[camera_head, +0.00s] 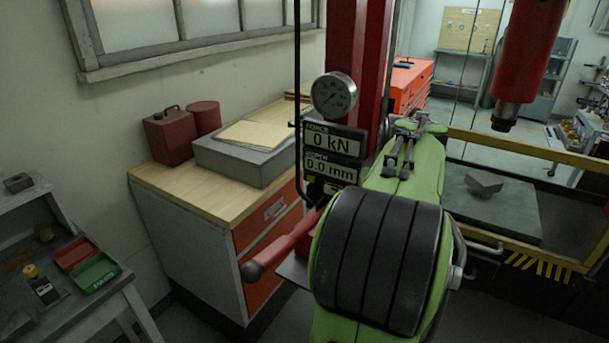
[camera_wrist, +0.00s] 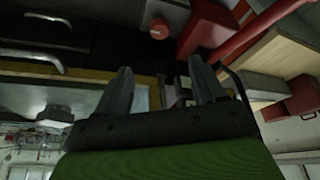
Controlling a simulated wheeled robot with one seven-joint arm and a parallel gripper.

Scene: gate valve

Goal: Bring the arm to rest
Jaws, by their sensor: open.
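My green arm fills the middle of the head view, with its dark rounded joint nearest the camera. My gripper (camera_head: 405,152) is at the far end of the arm, just right of the display panel on the red press column (camera_head: 347,70). In the wrist view my gripper (camera_wrist: 160,85) shows two grey fingers standing apart, with nothing between them. Whether the fingers touch the press cannot be told.
A red-handled lever (camera_head: 290,245) sticks out left of my arm. A press bed with a steel plate (camera_head: 490,205) lies to the right, under a red ram (camera_head: 528,60). A wooden-topped cabinet (camera_head: 215,208) and a side bench (camera_head: 40,265) stand left.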

